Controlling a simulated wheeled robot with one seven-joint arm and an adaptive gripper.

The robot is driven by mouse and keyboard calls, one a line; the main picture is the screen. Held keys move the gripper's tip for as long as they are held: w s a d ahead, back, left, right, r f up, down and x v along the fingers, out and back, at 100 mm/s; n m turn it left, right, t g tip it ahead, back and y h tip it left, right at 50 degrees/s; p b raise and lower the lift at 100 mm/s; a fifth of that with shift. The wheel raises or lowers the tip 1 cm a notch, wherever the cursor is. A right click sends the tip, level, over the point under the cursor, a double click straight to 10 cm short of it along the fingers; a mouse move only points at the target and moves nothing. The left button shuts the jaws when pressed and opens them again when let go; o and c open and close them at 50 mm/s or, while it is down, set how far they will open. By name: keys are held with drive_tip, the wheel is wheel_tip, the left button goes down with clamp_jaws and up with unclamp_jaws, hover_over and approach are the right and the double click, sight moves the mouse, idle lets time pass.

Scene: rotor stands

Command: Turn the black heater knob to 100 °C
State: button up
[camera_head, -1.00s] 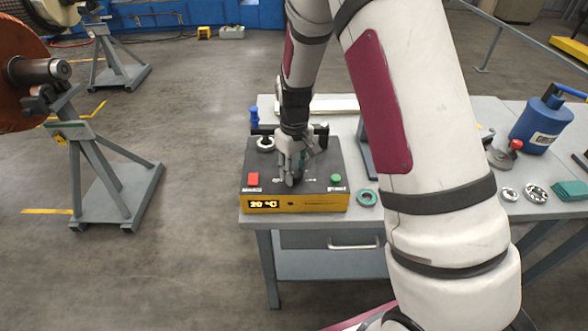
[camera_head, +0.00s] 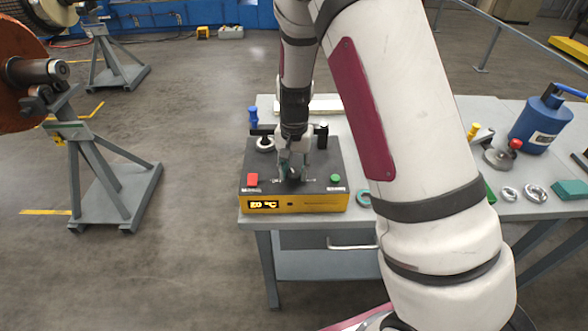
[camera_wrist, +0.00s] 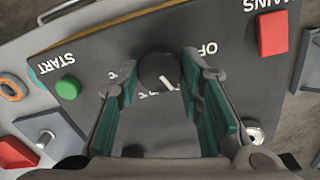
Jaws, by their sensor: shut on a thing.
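The black heater knob (camera_wrist: 158,70) shows in the wrist view between the two green-padded fingers of my gripper (camera_wrist: 160,78). Its white pointer line angles toward the lower right of that picture. My gripper is shut on the knob, and its fingers hide part of the dial lettering. In the head view my gripper (camera_head: 290,176) points down onto the dark top of the heater box (camera_head: 320,172), and the fingers mostly hide the knob. The yellow front display (camera_head: 264,204) is lit; its digits are blurred, perhaps 20 °C.
A red mains button (camera_head: 252,180) and a green start button (camera_head: 335,178) flank the knob. A blue-handled tool (camera_head: 253,115) stands behind. A teal ring (camera_head: 364,197) and a blue canister (camera_head: 541,122) lie to the right.

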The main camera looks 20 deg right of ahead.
sight(295, 173)
drive_tip(key=m, duration=0.5)
drive_tip(key=shift+m, duration=2.5)
drive_tip(key=o, duration=1.2)
drive_tip(key=shift+c, duration=0.2)
wheel_tip(295, 173, up, 12)
drive_tip(key=shift+s, duration=0.1)
